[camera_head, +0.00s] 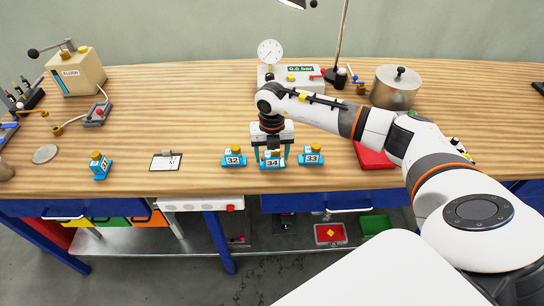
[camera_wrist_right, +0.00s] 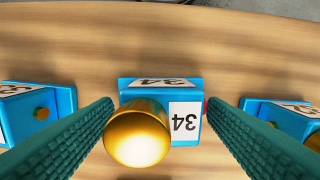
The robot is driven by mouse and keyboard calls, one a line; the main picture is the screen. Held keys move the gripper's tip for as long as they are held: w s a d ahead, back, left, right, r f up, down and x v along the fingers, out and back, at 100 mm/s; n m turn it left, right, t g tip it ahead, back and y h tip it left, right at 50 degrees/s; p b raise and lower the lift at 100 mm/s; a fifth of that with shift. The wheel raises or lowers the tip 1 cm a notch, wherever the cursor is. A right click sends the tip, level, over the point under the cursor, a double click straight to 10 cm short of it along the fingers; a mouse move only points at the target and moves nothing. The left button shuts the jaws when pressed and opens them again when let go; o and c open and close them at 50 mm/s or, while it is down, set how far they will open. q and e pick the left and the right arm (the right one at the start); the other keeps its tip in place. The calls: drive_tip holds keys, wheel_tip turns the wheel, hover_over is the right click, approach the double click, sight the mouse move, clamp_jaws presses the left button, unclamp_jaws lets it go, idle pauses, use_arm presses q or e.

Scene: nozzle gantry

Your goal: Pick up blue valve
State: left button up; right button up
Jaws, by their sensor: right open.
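Several blue valves with white number labels and brass parts are on the wooden bench. Valve 34 (camera_head: 272,163) stands in the middle of a row, with valve 32 (camera_head: 233,160) to its left and valve 33 (camera_head: 311,158) to its right. Another blue valve (camera_head: 100,166) stands farther left. My right gripper (camera_head: 271,157) points down over valve 34 and is open. In the right wrist view valve 34 (camera_wrist_right: 185,122) lies between the two green fingers, with gaps visible on the left; the right finger is close to its side. My left gripper is not in view.
A clipboard (camera_head: 166,161) lies left of the row. A gauge box (camera_head: 300,76) stands behind my gripper, and a metal pot (camera_head: 395,88) behind my right arm. A red item (camera_head: 373,156) lies right of valve 33. The bench's front edge is close below the valves.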

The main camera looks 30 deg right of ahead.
drive_tip(key=shift+f, duration=0.15)
drive_tip(key=shift+c, duration=0.4)
drive_tip(key=c, duration=1.1)
